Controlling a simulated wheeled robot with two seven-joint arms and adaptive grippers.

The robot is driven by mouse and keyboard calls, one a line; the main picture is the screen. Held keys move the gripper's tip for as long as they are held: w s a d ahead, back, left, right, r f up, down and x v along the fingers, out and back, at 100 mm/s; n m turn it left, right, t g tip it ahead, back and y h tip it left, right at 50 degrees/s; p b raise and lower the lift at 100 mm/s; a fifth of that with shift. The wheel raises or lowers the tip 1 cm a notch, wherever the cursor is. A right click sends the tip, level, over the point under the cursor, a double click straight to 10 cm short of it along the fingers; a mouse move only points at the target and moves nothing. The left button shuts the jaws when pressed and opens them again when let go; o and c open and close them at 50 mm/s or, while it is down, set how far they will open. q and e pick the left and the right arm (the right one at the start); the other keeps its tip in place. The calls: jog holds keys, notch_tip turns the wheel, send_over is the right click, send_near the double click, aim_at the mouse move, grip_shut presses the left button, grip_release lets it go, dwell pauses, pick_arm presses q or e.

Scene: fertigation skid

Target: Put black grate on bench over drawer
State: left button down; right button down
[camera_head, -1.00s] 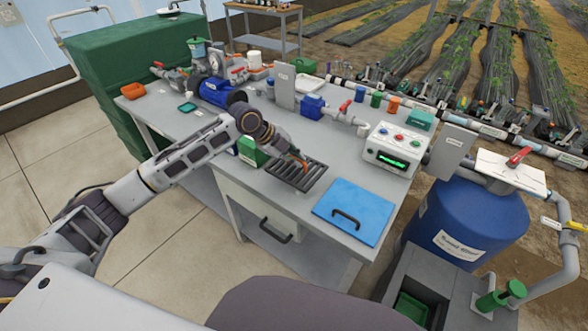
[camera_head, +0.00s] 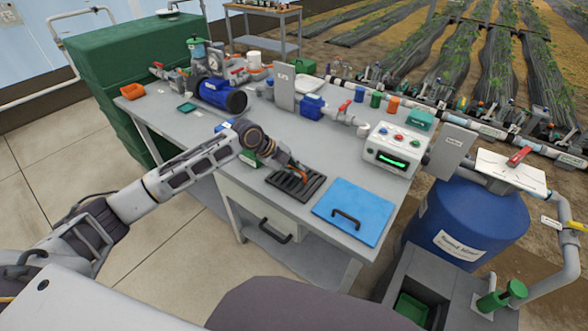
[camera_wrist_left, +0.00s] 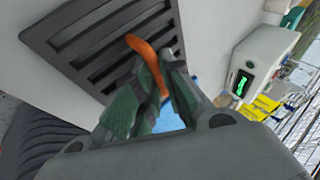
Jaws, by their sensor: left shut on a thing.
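The black grate (camera_head: 285,190) is a flat dark slatted rectangle at the bench's front edge, above the drawer (camera_head: 250,211) with its dark handle. My left gripper (camera_head: 301,180) is over the grate's right half and shut on it. In the left wrist view the slats of the grate (camera_wrist_left: 88,45) fill the upper left, and my left gripper's fingers (camera_wrist_left: 152,65) close around a curved orange part at the grate. Whether the grate touches the bench (camera_head: 222,130) is hard to tell. My right gripper is not in view.
A blue panel with a handle (camera_head: 362,203) lies just right of the grate. A control box with a green display (camera_head: 393,150) stands behind it. A green box (camera_head: 247,158) is partly hidden behind my left arm. A blue pump (camera_head: 218,94) and piping stand farther back.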

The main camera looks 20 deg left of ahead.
pick_arm(q)
jog(key=shift+f, duration=0.1)
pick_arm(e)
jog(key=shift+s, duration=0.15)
pick_arm(q)
jog(key=c, duration=1.5)
grip_release()
jog(key=shift+c, duration=0.2)
jog(key=v, duration=1.2)
jog(key=shift+p, duration=0.35)
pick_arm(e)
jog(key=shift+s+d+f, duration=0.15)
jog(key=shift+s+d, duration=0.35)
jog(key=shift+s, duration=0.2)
